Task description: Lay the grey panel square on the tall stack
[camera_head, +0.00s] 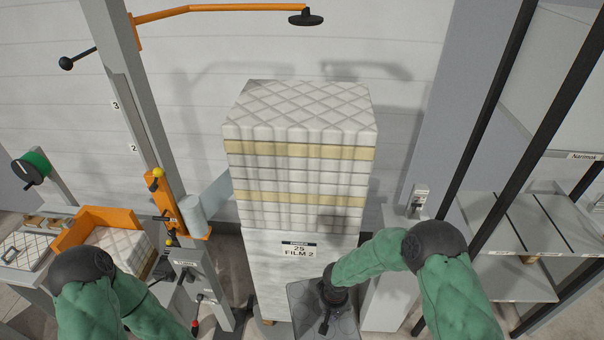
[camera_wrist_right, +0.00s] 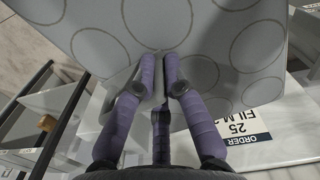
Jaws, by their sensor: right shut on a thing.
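The grey panel (camera_head: 302,302), marked with circles, is low in front of the tall stack's lower right part. The tall stack (camera_head: 300,110) has quilted white layers with two yellowish ones, above a pale wrapped lower part labelled "25 FILM 2". My right gripper (camera_head: 326,298) is shut on the panel, well below the stack's top. In the right wrist view its purple fingers (camera_wrist_right: 163,72) meet on the panel (camera_wrist_right: 105,22), with part of the label beside it. My left arm shows at lower left, but its gripper is out of view.
A grey post (camera_head: 125,100) with an orange arm (camera_head: 220,8) stands left of the stack. An orange-edged tray (camera_head: 105,217) with quilted pads is at lower left. Grey shelves (camera_head: 510,245) stand at right. The stack's top is bare.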

